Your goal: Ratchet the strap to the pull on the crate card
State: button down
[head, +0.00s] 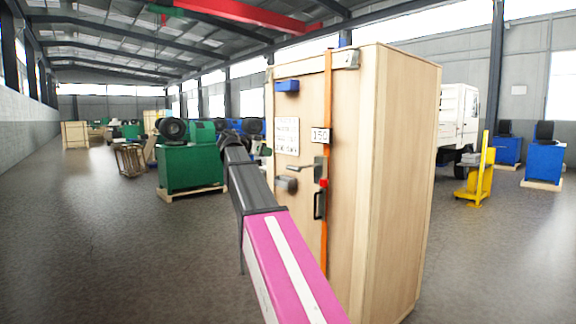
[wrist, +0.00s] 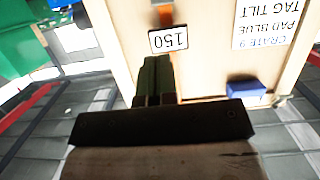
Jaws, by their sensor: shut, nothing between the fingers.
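The tall plywood crate (head: 350,110) stands upright with an orange strap (head: 327,90) down its front. A black ratchet handle (head: 318,206) with a red part (head: 323,183) is on the strap. A white tag reading 150 (head: 320,135) sits on the strap; it shows upside down in the wrist view (wrist: 168,39). The crate card (head: 286,136), inverted in the wrist view (wrist: 265,25), reads CRATE 9, PAD BLUE, TAG TILT; its other lines are out of view there and too small in the head view. My gripper (wrist: 155,65) is shut and empty, in front of the crate.
A blue pad (head: 287,86) is high on the crate front. A lever handle (head: 302,167) and a grey block (head: 286,184) stick out lower down. A green machine (head: 190,166) stands left, a yellow stand (head: 481,175) right.

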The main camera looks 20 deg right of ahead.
jog(key=shift+a+r, duration=0.1)
jog(key=shift+r, duration=0.25)
jog(key=a+f+x, duration=0.1)
jog(key=f+x, duration=0.2)
jog(key=x, duration=0.9)
jog(key=shift+d, duration=0.45)
jog(key=shift+f, duration=0.15)
